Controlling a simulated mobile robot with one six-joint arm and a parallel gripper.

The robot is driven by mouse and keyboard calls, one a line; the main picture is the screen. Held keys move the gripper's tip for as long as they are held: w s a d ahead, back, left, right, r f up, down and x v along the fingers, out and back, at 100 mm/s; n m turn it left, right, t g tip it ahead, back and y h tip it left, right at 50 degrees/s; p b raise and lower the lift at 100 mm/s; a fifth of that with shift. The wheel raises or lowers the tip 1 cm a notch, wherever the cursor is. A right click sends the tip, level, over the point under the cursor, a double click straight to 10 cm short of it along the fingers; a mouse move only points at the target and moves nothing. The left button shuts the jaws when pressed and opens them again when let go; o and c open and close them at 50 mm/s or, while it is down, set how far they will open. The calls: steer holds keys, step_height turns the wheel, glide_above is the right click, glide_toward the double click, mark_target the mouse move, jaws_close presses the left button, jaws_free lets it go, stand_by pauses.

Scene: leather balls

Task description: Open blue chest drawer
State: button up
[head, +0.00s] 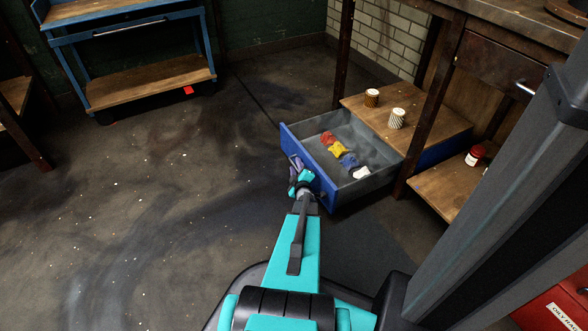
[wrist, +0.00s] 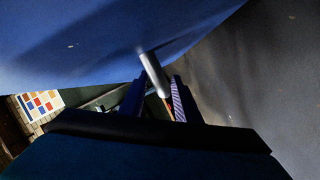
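The blue chest (head: 437,152) has a wooden top and stands under the workbench at the right. Its drawer (head: 326,192) is pulled well out, with its grey inside showing. Several small bags, red, yellow, blue and white, lie in a row in it. My gripper (head: 297,170) is at the outer face of the drawer front. In the wrist view, the blue drawer front (wrist: 110,38) fills the top, and the metal handle (wrist: 153,74) reaches between the two fingers (wrist: 159,88). The fingers are apart, with visible gaps beside the handle.
Two small containers (head: 397,118) stand on the chest top. A red-labelled jar (head: 475,156) is on the low shelf at the right. A blue-framed workbench (head: 150,83) stands at the back left. The floor (head: 150,200) left of the drawer is clear.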

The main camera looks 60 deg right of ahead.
steer(key=p+v, duration=0.4)
steer(key=v, duration=0.9)
steer(key=shift+a+r, duration=0.15)
steer(key=shift+a, duration=0.05)
